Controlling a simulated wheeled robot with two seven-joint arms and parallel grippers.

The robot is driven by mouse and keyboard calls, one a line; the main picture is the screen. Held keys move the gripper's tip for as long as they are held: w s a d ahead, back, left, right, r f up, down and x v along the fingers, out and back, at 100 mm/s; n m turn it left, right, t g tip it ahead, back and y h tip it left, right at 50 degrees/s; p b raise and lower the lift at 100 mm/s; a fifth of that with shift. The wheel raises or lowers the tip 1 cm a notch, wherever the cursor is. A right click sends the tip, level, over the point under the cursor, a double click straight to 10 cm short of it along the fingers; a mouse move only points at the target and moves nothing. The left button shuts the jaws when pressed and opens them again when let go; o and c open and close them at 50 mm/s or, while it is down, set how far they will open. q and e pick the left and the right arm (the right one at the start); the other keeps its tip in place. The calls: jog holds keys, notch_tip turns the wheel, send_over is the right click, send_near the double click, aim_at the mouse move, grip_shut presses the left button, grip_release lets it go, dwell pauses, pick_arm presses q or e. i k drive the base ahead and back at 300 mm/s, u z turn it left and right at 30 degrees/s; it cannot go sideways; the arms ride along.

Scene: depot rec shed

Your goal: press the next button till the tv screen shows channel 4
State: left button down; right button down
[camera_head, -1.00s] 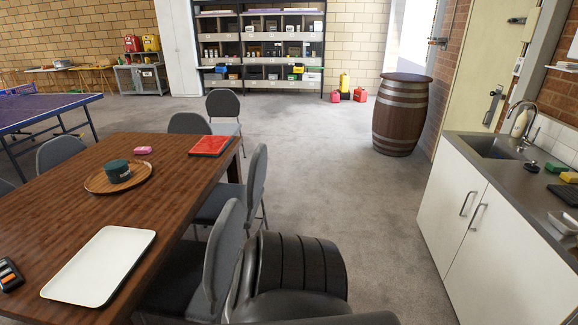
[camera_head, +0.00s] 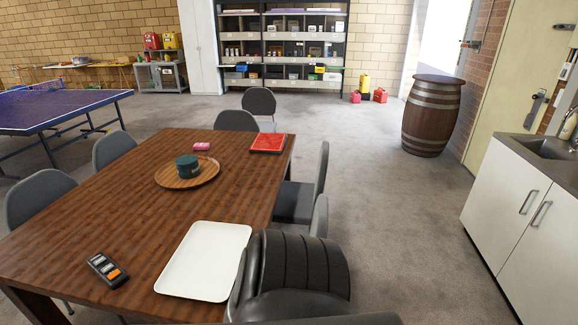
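A dark handset (camera_head: 107,270) with orange and pale grey buttons lies on the near left part of the brown wooden table (camera_head: 110,215). It looks like a remote control; the markings on its buttons are too small to read. No tv screen shows in this view, so its channel cannot be seen. Neither of my grippers is in view.
A white tray (camera_head: 205,260) lies right of the handset. A round wooden tray (camera_head: 170,183) holds a dark green tin (camera_head: 187,166). A red tray (camera_head: 268,144) and pink item (camera_head: 202,146) lie farther back. Grey chairs (camera_head: 38,195) surround the table. Open carpet (camera_head: 390,220) lies right.

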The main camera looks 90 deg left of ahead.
aim_at(108, 267)
jog(key=u, duration=5.95)
jog(key=i, duration=3)
jog(key=z, duration=3.9)
